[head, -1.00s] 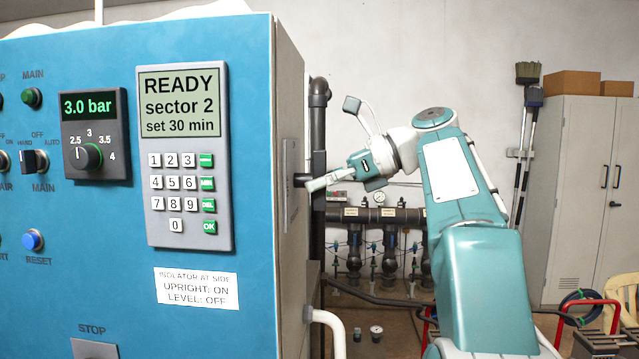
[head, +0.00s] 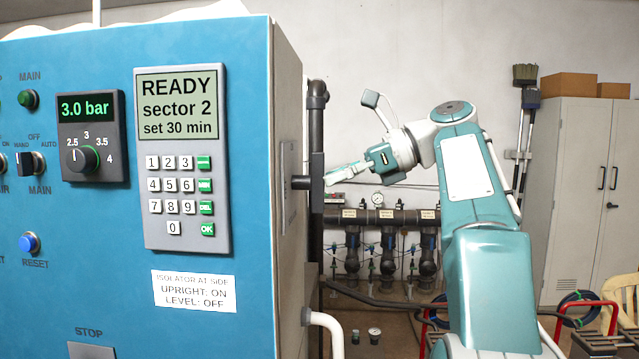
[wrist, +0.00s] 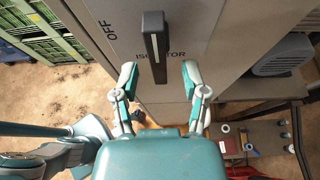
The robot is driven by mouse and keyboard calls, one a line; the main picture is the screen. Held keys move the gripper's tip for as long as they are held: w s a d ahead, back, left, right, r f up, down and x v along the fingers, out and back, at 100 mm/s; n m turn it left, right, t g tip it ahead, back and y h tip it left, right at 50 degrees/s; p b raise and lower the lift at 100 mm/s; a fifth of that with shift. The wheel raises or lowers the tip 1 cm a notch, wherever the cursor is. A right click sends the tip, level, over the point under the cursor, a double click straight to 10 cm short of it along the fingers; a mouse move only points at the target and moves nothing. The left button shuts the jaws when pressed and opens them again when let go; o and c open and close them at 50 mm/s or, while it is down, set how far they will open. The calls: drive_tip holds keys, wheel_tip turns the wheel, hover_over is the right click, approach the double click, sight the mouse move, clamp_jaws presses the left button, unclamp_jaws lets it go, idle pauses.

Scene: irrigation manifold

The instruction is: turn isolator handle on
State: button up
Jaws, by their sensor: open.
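The isolator handle (wrist: 154,45) is a dark bar with a white line on the cabinet's side face. In the wrist view it runs up the picture, across the line of the "ISOLATOR" lettering, with "OFF" to its left. In the head view it shows edge-on as a dark upright piece (head: 317,183) on a short shaft, hard to separate from the pipe behind. My gripper (wrist: 159,72) is open, its fingertips on either side of the handle's lower part with gaps. In the head view my gripper (head: 328,178) is just right of the handle, and apart from it.
The blue control cabinet (head: 105,250) fills the left; its label (head: 194,291) reads upright on, level off. Behind stand a dark pipe (head: 318,110) and valve manifold (head: 390,240). In the wrist view, green crates (wrist: 40,35) lie upper left and a grey motor-like unit (wrist: 283,55) right.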

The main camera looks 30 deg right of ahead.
drive_tip(key=shift+v, duration=2.1)
